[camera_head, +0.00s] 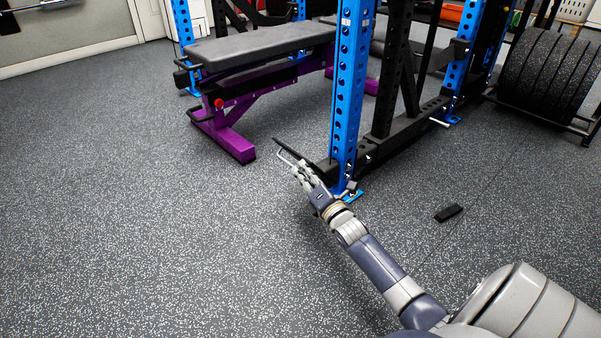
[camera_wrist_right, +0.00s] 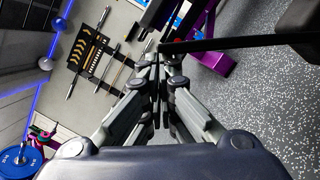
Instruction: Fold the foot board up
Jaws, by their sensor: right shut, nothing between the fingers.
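A thin dark board (camera_head: 292,148), which looks like the foot board, juts out by the foot of the blue rack upright, low over the floor. In the right wrist view, it appears as a black bar (camera_wrist_right: 250,42) seen edge-on, just beyond the fingertips. My right gripper (camera_head: 295,166) reaches up to the board's near side. Its fingers are shut with nothing between them, and they also show in the wrist view (camera_wrist_right: 160,62). I cannot tell whether the fingertips touch the board. The board's hinge is not clear. My left gripper is out of view.
The blue upright (camera_head: 345,90) stands just right of my gripper. A purple-framed bench (camera_head: 260,47) stands behind. A small black block (camera_head: 449,212) lies on the floor at right. Weight plates (camera_head: 550,75) stand far right. The floor (camera_head: 130,220) at left is clear.

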